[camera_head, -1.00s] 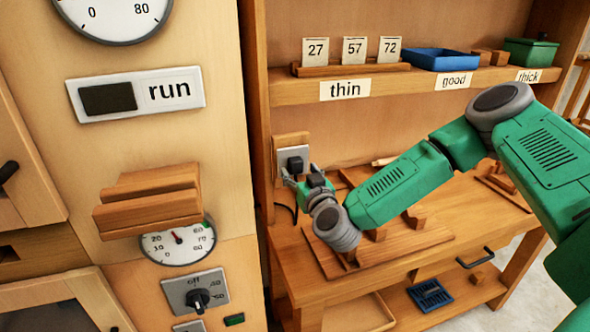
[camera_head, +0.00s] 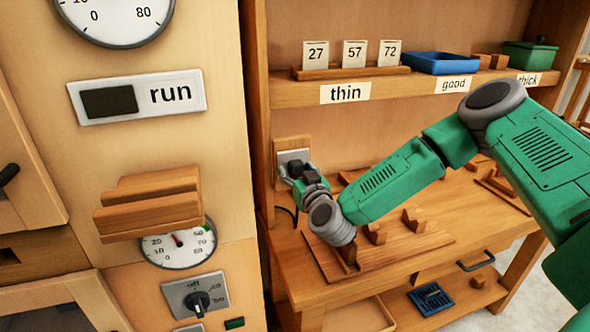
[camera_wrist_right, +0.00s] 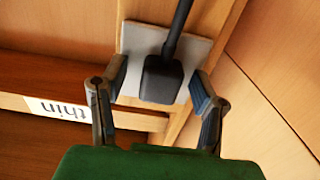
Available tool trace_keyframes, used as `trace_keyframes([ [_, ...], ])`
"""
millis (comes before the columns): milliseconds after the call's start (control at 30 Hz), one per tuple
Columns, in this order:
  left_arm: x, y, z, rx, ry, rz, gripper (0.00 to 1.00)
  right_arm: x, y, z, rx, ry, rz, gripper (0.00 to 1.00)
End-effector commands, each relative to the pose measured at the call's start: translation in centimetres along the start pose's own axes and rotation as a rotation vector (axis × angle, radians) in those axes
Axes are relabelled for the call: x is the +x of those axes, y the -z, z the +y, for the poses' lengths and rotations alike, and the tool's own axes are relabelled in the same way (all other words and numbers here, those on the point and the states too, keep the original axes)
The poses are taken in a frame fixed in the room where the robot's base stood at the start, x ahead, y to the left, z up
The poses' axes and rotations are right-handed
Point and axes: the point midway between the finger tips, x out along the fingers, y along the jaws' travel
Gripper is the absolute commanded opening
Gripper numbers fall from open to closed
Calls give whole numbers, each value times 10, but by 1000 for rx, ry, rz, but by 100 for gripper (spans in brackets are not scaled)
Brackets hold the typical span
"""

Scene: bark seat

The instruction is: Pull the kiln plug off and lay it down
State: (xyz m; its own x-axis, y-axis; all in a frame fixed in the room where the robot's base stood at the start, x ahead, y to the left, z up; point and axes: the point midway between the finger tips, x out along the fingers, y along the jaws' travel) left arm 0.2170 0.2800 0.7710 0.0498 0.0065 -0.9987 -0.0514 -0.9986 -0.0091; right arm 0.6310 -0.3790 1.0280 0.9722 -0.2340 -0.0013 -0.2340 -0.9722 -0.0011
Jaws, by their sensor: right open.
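The kiln plug (camera_wrist_right: 162,80) is a black block with a black cord, seated against a grey wall plate (camera_wrist_right: 195,52) on a wooden backing. In the head view the plug (camera_head: 296,168) shows small at the left end of the bench, partly hidden by my gripper. My right gripper (camera_wrist_right: 155,98) is open, with one finger on each side of the plug. A gap shows between each finger and the plug. In the head view my right gripper (camera_head: 305,178) is right at the plate. My left gripper is not in view.
A wooden board with blocks (camera_head: 400,250) lies on the bench beneath my right arm. The shelf above holds number cards (camera_head: 353,53), a blue tray (camera_head: 440,60) and a green box (camera_head: 530,54). The kiln front with its dials (camera_head: 178,243) stands at the left.

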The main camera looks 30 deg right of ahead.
Motion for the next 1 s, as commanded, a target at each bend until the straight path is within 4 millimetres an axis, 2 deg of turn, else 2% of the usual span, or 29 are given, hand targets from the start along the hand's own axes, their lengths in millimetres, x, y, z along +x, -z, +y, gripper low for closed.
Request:
trace_keyframes([
  [900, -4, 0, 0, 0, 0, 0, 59, 0, 0, -1, 0, 0, 0, 55],
  [967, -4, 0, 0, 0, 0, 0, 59, 0, 0, -1, 0, 0, 0, 34],
  [1000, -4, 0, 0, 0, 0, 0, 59, 0, 0, -1, 0, 0, 0, 20],
])
